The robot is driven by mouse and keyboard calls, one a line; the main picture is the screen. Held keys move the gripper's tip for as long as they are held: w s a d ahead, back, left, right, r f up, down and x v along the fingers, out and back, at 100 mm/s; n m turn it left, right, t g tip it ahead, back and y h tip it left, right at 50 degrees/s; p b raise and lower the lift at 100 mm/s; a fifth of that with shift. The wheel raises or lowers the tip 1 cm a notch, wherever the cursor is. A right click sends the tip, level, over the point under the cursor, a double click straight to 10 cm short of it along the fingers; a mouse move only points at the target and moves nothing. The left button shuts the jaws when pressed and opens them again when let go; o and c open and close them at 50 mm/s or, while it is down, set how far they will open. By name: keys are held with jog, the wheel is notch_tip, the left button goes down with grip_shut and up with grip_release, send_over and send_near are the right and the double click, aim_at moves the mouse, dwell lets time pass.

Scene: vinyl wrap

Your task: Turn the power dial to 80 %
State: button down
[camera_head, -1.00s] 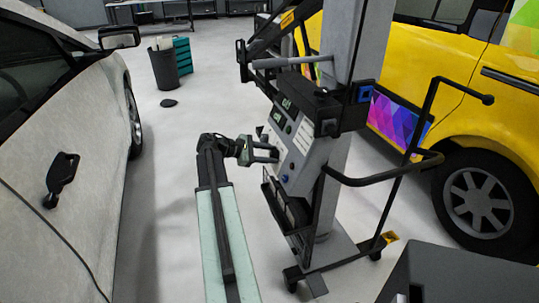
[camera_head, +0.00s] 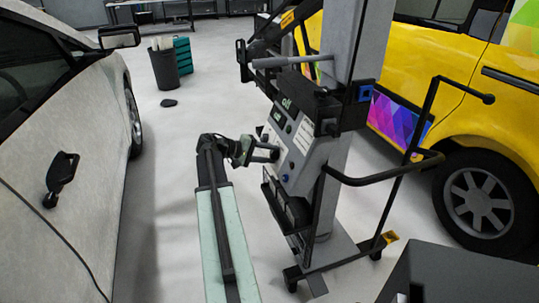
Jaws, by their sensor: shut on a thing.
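A grey control panel (camera_head: 299,138) sits on the front of a wheeled stand with a grey column. Green displays, dark knobs and a blue knob (camera_head: 285,178) show on its face. My gripper (camera_head: 272,153) reaches the panel's left side from the left and is shut at a knob there. The power dial is hidden by the fingers or too small to make out, so its setting cannot be read. My arm comes up from the bottom of the view.
A white car (camera_head: 60,180) stands on the left and a yellow van (camera_head: 455,110) on the right. The stand's black handle (camera_head: 385,182) juts right. A dark box (camera_head: 450,275) fills the lower right corner. A bin (camera_head: 165,68) stands far back. Grey floor is open between car and stand.

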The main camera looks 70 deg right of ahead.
jog(key=m, duration=0.6)
jog(key=shift+m, duration=0.3)
jog(key=shift+w, duration=0.1)
dwell(0.4)
jog(key=c, duration=0.9)
grip_release()
jog(key=shift+o, duration=0.2)
jog(key=p+v, duration=0.2)
jog(key=v, duration=0.5)
jog(key=shift+w+a+p, duration=0.2)
jog(key=shift+w+p, duration=0.1)
jog(key=shift+p, duration=0.1)
jog(key=shift+r, duration=0.15)
